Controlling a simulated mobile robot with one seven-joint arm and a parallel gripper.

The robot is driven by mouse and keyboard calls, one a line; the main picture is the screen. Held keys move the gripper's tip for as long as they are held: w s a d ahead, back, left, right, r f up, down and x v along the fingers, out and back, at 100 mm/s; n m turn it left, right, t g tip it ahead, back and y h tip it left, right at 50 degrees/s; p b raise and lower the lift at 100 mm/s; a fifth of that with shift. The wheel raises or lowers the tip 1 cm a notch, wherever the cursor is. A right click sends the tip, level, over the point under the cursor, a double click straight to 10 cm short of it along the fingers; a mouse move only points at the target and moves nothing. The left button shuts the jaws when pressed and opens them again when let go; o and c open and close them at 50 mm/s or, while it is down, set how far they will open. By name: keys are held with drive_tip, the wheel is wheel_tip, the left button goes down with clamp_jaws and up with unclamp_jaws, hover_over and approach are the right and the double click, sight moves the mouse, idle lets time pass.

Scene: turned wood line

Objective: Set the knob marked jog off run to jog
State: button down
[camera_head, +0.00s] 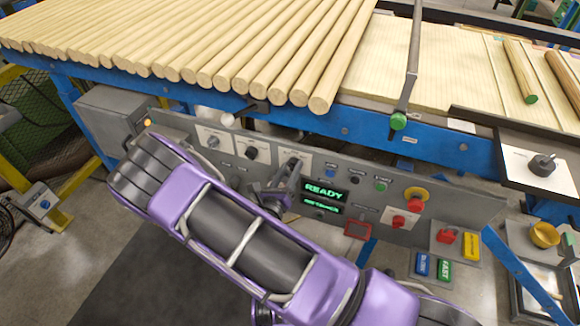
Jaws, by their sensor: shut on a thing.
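My purple arm reaches across the front of the grey control panel (455,205). My gripper (291,166) is at the third white-plated control from the left and is shut on its knob. The gripper mostly hides that knob, so its pointer direction cannot be told. Its white plate (305,158) shows around the gripper. Two other dark knobs, one on the left plate (213,141) and one on the middle plate (251,152), are uncovered. The plate lettering is too small to read, so I cannot confirm which one is marked jog off run.
A green lit display (323,192) reads READY right beside my gripper. Red mushroom buttons (415,198) and small push buttons (381,185) sit to the right. Another dark knob (543,165) is on a far-right plate. Wooden rods (230,50) lie on the blue-framed table above.

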drive_tip(key=shift+n, duration=0.6)
drive_tip(key=shift+c, duration=2.1)
unclamp_jaws()
drive_tip(key=shift+s, duration=0.1)
drive_tip(key=v, duration=1.7)
drive_tip(key=shift+p, duration=0.3)
